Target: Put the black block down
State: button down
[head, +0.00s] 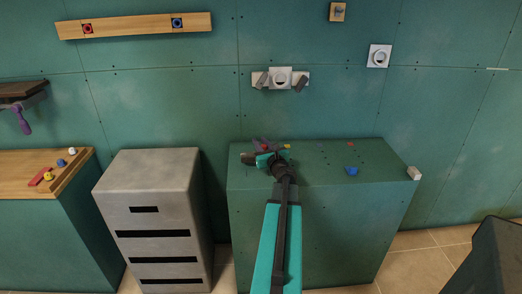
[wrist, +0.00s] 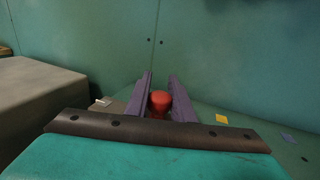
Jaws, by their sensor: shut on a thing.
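My gripper (head: 266,146) is over the back left part of the green cabinet top (head: 320,175). In the wrist view its two purple fingers (wrist: 160,82) stand on either side of a red, round-topped piece (wrist: 159,103), and they are shut on it. The red piece also shows as a small spot in the head view (head: 265,146). Its lower part is hidden by my gripper. I cannot make out a black block in either view. Whether the red piece touches the cabinet top cannot be told.
A blue piece (head: 352,171) lies on the cabinet top, with a pale block (head: 414,173) at its right corner. A yellow square (wrist: 221,119) lies right of my fingers. A grey slotted cabinet (head: 155,190) stands left, across a gap. The green wall is close behind.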

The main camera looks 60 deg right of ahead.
jog(key=shift+f, duration=1.65)
jog(key=shift+f, duration=0.2)
jog(key=c, duration=1.5)
grip_release()
jog(key=shift+c, duration=0.2)
jog(key=shift+r, duration=0.2)
jog(key=b+v, duration=0.1)
jog(key=v, duration=0.8)
jog(key=shift+s+a, duration=0.1)
jog(key=shift+a, duration=0.1)
jog(key=shift+r+p, duration=0.15)
jog(key=shift+p, duration=0.35)
jog(key=p+v, duration=0.2)
jog(key=p, duration=0.2)
jog(key=shift+s, duration=0.2)
jog(key=shift+s+a, duration=0.1)
jog(key=shift+s, duration=0.05)
